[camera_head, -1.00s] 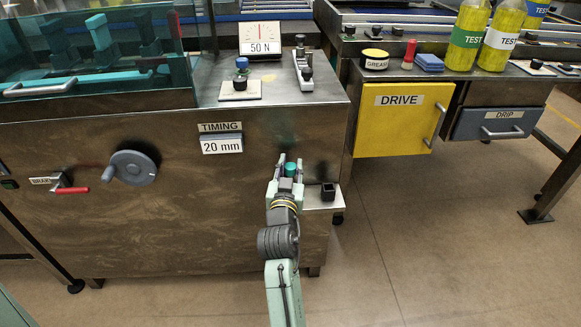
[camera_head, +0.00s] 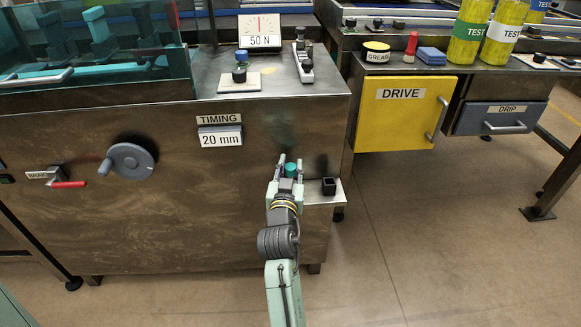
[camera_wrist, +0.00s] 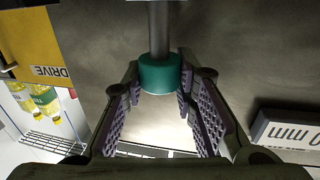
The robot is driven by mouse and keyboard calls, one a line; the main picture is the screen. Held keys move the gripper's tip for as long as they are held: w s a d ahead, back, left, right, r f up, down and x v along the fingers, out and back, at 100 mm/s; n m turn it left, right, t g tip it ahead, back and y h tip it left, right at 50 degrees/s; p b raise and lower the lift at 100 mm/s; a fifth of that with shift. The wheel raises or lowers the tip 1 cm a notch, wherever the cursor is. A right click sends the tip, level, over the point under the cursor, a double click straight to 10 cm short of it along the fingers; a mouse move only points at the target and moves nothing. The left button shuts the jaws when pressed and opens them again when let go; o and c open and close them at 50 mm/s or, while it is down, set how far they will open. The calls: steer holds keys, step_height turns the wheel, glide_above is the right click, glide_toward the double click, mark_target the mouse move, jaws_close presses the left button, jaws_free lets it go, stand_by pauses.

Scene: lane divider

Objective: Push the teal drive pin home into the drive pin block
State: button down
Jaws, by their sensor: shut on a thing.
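The teal drive pin (camera_head: 291,170) is a short teal cylinder at the front of the steel machine. In the wrist view its teal collar (camera_wrist: 160,74) sits on a grey metal shaft, between the ridged finger pads. My gripper (camera_head: 290,164) is shut on the pin, with one finger on each side. The gap between the pads looks wide in the wrist view. I cannot clearly make out the drive pin block, nor how deep the pin sits.
A small shelf (camera_head: 319,199) bearing a black square block (camera_head: 328,186) is just right of my gripper. The crank wheel (camera_head: 132,161) and timing display (camera_head: 220,136) are on the panel to the left. The yellow drive door (camera_head: 405,120) is at right, above open floor.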

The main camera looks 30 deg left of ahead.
steer(key=shift+f+b, duration=0.8)
steer(key=shift+f, duration=0.2)
steer(key=c, duration=1.2)
jaws_free()
steer(key=shift+s, duration=0.1)
steer(key=v, duration=1.2)
